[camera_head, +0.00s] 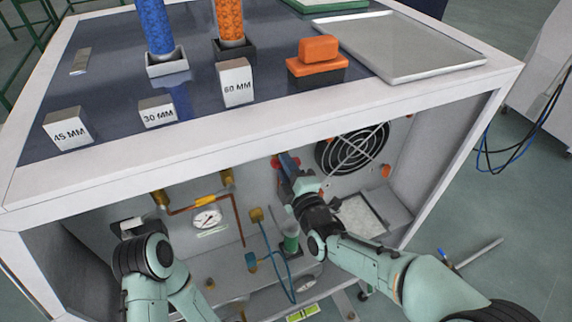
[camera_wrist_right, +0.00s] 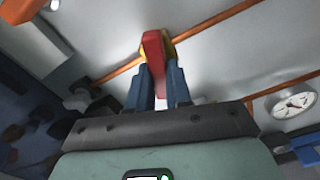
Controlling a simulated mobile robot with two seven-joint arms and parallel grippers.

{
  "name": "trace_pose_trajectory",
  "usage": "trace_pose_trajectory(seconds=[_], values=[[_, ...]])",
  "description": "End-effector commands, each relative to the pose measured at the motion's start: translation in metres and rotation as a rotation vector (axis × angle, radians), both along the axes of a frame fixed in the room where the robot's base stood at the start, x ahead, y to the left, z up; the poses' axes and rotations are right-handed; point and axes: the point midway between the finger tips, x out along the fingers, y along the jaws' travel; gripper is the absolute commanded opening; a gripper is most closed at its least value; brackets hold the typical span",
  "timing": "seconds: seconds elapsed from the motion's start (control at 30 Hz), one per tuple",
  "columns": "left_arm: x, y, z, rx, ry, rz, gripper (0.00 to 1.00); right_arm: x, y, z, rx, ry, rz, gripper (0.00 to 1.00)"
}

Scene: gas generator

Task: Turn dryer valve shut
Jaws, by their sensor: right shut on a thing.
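A red valve handle (camera_wrist_right: 153,50) with a yellow body shows in the right wrist view, on an orange pipe along the pale panel. My right gripper (camera_wrist_right: 160,82) has its blue fingers on either side of the handle's lower end and is shut on it. In the head view my right gripper (camera_head: 287,172) reaches into the cabinet to the back panel, left of the fan, and mostly covers the valve. My left gripper (camera_head: 127,228) is at the cabinet's left side, partly behind its own arm; its fingers are not clear.
A round fan grille (camera_head: 352,148) is right of my right gripper. A pressure gauge (camera_head: 206,219), copper pipes and a blue hose (camera_head: 268,245) are to its left and below. The cabinet's top edge (camera_head: 270,125) overhangs the arms. Labelled blocks and a metal tray (camera_head: 400,48) are on top.

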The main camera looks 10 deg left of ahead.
Motion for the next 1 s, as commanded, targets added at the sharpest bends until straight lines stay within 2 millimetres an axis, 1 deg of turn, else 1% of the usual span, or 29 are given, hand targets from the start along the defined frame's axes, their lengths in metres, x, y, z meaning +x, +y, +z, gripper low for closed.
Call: trace_pose_trajectory(seconds=[0.2, 0.4, 0.63, 1.0], values=[[-0.0049, -0.0026, 0.0038, -0.006, 0.013, -0.005, 0.40, -0.0003, 0.0002, -0.0020, -0.137, -0.088, 0.000, 0.00], [-0.0076, -0.0040, 0.0057, -0.010, 0.019, -0.008, 0.40, 0.0001, -0.0003, -0.0030, -0.223, -0.146, -0.001, 0.00], [-0.0092, -0.0048, 0.0067, -0.012, 0.024, -0.010, 0.40, 0.0000, -0.0002, -0.0031, -0.273, -0.181, -0.001, 0.00], [-0.0097, -0.0050, 0.0068, -0.013, 0.025, -0.010, 0.40, 0.0003, -0.0006, -0.0033, -0.285, -0.190, -0.002, 0.00]])
